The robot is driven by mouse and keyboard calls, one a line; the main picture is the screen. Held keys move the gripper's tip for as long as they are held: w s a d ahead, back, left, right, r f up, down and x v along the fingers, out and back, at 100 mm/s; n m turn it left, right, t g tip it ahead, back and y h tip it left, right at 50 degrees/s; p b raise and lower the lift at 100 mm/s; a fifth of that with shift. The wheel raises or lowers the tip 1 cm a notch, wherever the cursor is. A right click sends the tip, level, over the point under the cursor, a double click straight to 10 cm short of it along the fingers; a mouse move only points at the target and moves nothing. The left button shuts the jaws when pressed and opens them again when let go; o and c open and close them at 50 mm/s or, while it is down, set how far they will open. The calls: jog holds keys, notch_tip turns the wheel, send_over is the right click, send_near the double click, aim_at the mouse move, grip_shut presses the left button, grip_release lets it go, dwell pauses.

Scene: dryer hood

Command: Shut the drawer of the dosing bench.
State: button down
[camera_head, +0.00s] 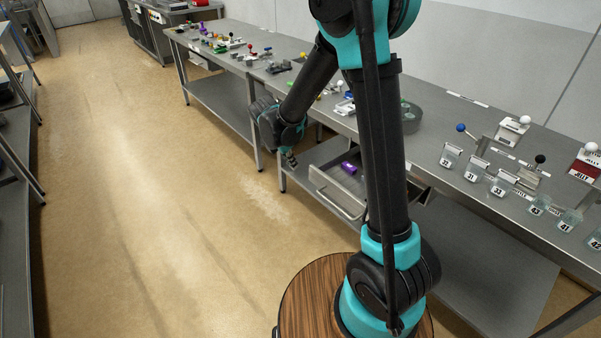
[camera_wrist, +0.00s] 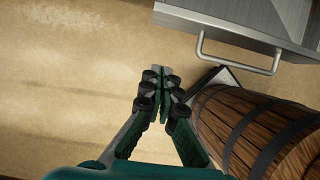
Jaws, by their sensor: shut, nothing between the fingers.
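The drawer (camera_head: 330,187) of the steel dosing bench (camera_head: 452,185) is pulled out towards the aisle, and I look into it from above. A purple block (camera_head: 349,168) lies inside at its back. A bar handle (camera_head: 338,205) runs along the drawer's front. My gripper (camera_head: 291,161) is shut and empty, just left of the drawer. In the wrist view the fingertips (camera_wrist: 161,78) point past the drawer's left side, over bare floor. The steel drawer front (camera_wrist: 245,22) and its handle (camera_wrist: 240,64) show at upper right, apart from the fingers. My arm hides part of the bench.
The bench top holds clear labelled bins (camera_head: 450,156), a white dispenser (camera_head: 512,130) and a red one (camera_head: 585,161) at right. Small coloured items line its far end. A lower shelf (camera_head: 222,102) runs beneath. The floor (camera_head: 140,190) left of the bench is clear.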

jog(key=w+d+f, duration=0.4)
jog(key=d+f, duration=0.2)
jog(key=f, duration=0.3)
jog(key=shift+w, duration=0.25)
jog(key=shift+d, duration=0.15)
send_over(349, 160)
jog(key=shift+w+r, duration=0.1)
dwell(0.5)
jog(key=shift+w+d, duration=0.1)
dwell(0.4)
